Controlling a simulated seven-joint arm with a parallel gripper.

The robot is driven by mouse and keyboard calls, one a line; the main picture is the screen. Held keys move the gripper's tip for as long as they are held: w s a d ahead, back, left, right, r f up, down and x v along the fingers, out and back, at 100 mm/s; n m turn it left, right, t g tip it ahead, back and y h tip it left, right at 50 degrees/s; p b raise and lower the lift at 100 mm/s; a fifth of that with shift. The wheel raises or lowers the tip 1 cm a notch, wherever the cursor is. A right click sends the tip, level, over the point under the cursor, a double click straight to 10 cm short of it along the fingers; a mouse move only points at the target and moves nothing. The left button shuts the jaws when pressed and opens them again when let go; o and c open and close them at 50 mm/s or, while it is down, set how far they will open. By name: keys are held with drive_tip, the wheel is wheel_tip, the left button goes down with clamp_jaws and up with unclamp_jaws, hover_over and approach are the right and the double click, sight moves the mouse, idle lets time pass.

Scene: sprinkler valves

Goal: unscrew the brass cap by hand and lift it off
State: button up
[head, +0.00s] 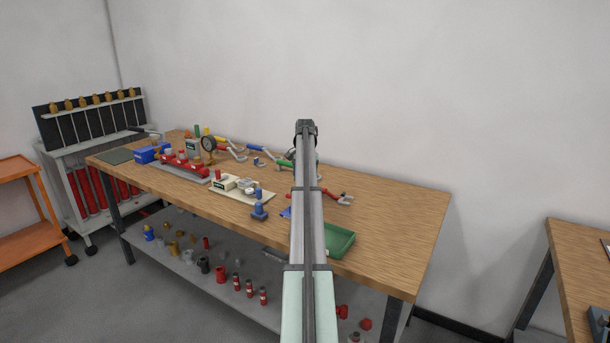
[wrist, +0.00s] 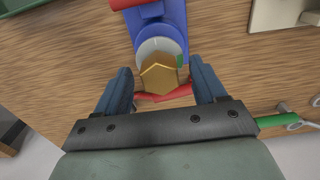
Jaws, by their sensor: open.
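The brass cap (wrist: 160,77) is a six-sided golden piece in the middle of the wrist view, seated beside a pale grey round part (wrist: 158,48) on a blue body (wrist: 160,22). Red parts (wrist: 150,98) show just below it. My gripper (wrist: 161,67) is open, with one dark blue finger on each side of the cap. A narrow gap shows between each finger and the cap, so neither appears to touch it. In the head view my own arm hides the cap and the fingers.
On the wooden bench (head: 385,235) stand a green tray (head: 340,242), a blue fitting (head: 259,211), a pale board (head: 228,196), a red manifold (head: 185,165) and a gauge (head: 208,146). Several hand tools lie along the back. The bench's right end is clear. A grey shelf (head: 185,262) below holds small parts.

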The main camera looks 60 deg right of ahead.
drive_tip(key=shift+c, duration=0.5)
drive_tip(key=c, duration=1.1)
drive_tip(key=shift+o, duration=0.2)
drive_tip(key=shift+r, duration=0.15)
drive_tip(key=shift+r, duration=1.85)
